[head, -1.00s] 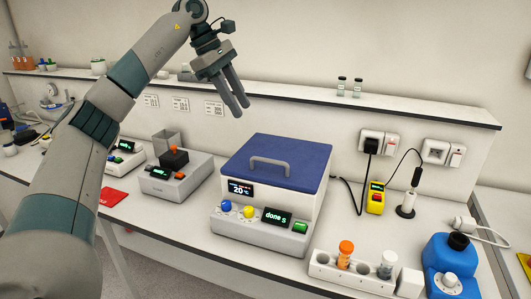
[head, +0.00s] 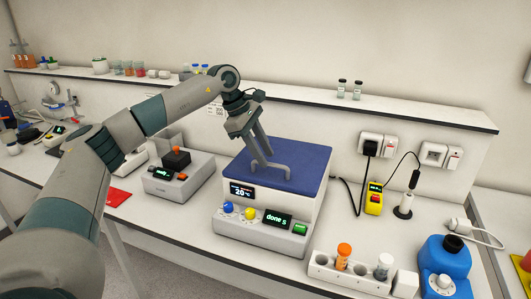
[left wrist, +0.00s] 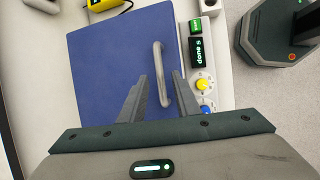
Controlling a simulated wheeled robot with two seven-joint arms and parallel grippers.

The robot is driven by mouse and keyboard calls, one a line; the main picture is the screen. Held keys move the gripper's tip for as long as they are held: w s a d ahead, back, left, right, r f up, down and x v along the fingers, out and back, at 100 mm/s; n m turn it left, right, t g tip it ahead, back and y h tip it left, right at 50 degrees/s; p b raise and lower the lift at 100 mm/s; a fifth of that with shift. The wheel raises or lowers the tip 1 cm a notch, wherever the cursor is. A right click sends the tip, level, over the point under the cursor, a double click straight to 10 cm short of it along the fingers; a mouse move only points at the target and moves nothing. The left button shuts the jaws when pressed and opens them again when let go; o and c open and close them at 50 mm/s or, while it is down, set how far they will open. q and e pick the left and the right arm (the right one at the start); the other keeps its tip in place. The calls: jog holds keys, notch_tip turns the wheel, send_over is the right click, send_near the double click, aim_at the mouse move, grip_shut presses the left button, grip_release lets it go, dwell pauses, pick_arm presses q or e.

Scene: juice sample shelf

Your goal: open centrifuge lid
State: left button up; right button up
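The centrifuge is a white box with a closed blue lid (head: 312,158) and a grey arched handle (head: 284,168) on top. Its front panel display (head: 278,217) reads "done s". My left gripper (head: 264,155) is over the lid at the handle, pointing down. In the left wrist view the gripper (left wrist: 156,90) is open, with one finger on each side of the handle (left wrist: 158,62). The fingers look apart from the bar; I cannot tell their exact height over the lid (left wrist: 105,65). My right gripper is not in view.
A small grey device (head: 178,180) stands left of the centrifuge. A white rack (head: 323,267) with an orange-capped tube (head: 343,254) is at front right, beside a blue device (head: 447,258). A yellow-red box (head: 374,199) hangs on a cable at right. A wall shelf (head: 400,108) runs behind.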

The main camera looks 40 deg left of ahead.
pick_arm(q)
jog(key=shift+x, duration=0.8)
grip_shut()
jog(key=shift+r, duration=0.1)
